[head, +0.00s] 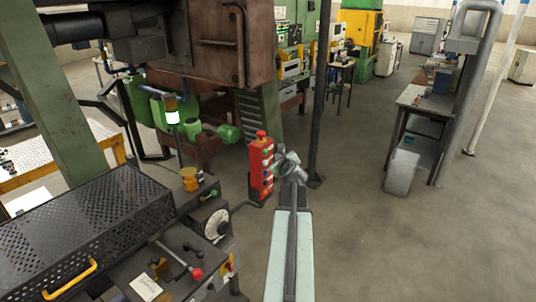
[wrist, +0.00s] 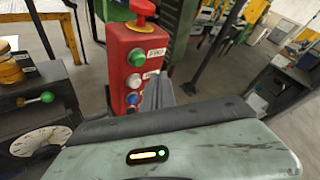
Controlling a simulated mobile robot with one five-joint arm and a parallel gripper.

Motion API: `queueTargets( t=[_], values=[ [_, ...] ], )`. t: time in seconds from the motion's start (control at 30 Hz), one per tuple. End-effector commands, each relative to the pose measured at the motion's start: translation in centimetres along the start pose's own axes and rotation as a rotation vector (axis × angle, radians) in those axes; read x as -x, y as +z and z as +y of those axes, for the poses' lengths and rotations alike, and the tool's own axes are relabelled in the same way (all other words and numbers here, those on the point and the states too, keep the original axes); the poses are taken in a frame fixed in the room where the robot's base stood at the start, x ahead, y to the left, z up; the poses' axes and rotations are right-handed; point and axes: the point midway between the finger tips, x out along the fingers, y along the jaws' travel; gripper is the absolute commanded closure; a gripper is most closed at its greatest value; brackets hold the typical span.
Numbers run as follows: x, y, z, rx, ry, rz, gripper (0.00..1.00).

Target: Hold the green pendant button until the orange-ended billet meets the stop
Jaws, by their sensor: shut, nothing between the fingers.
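The red pendant (head: 261,170) hangs upright just left of my gripper (head: 280,158) in the head view. In the wrist view the pendant (wrist: 122,60) fills the upper middle, with a red mushroom knob (wrist: 142,8) on top. Its green button (wrist: 136,57) is the upper one on the face, above a pale button and a blue button (wrist: 132,98). My gripper (wrist: 157,86) is shut and empty, its tips close to the pendant's right side, right of and below the green button. I cannot tell whether they touch it. I cannot make out the orange-ended billet or the stop.
A dark machine with a perforated guard (head: 85,215), a dial (head: 215,224) and a red-knobbed lever (head: 196,273) stands at left. A dark post (head: 318,100) rises behind my gripper. A workbench (head: 425,100) stands at right. The floor (head: 400,240) at right is clear.

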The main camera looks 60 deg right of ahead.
Motion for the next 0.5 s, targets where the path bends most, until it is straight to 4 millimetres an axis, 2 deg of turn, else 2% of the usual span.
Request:
queueTargets(
  t=[0.2,0.5],
  values=[
    [-1.19,0.83,0.81,0.000,0.000,0.000,1.00],
    [-1.28,0.91,0.89,0.000,-0.001,0.001,1.00]
  ],
)
